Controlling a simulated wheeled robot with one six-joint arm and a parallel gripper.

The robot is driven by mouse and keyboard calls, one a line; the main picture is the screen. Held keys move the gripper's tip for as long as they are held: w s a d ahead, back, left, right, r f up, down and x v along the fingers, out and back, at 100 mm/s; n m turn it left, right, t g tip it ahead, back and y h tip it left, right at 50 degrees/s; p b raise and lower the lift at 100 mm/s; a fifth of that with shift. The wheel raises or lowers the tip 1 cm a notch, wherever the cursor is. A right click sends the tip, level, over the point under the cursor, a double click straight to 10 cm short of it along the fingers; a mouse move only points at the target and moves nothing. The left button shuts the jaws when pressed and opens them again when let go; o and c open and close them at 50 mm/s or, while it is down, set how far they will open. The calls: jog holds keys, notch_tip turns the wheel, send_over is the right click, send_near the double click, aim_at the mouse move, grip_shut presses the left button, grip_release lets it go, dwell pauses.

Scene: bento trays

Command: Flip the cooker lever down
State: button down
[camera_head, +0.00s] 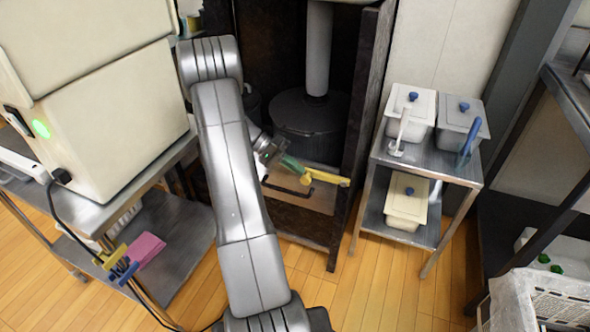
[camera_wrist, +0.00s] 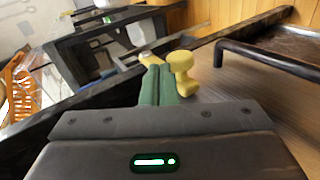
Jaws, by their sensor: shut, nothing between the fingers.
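The yellow cooker lever (camera_head: 328,178) is at the front of the dark cooker cabinet, in the middle of the head view. It sticks out to the right, roughly level, with a thicker part at its left. In the wrist view the yellow lever (camera_wrist: 184,72) is just right of the fingertips. My gripper (camera_head: 297,166) has green fingers and is at the left end of the lever. In the wrist view my gripper (camera_wrist: 153,66) is shut, with the fingers together and nothing between them. I cannot tell whether they touch the lever.
A black handle (camera_head: 287,190) is on the wooden front panel (camera_head: 318,197) below the lever. A dark round pot (camera_head: 310,125) stands inside the cabinet. A metal cart (camera_head: 420,160) with lidded containers is at the right. A steel table (camera_head: 165,265) is at the left. Floor between is clear.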

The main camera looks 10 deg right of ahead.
notch_tip(320, 180, up, 9)
jog(key=p, duration=0.1)
jog(key=shift+f+p, duration=0.2)
jog(key=shift+p, duration=0.1)
jog(key=shift+f, duration=0.1)
notch_tip(320, 180, down, 9)
jog(key=shift+w+f+b, duration=0.1)
jog(key=shift+f+b, duration=0.1)
jog(key=shift+b, duration=0.9)
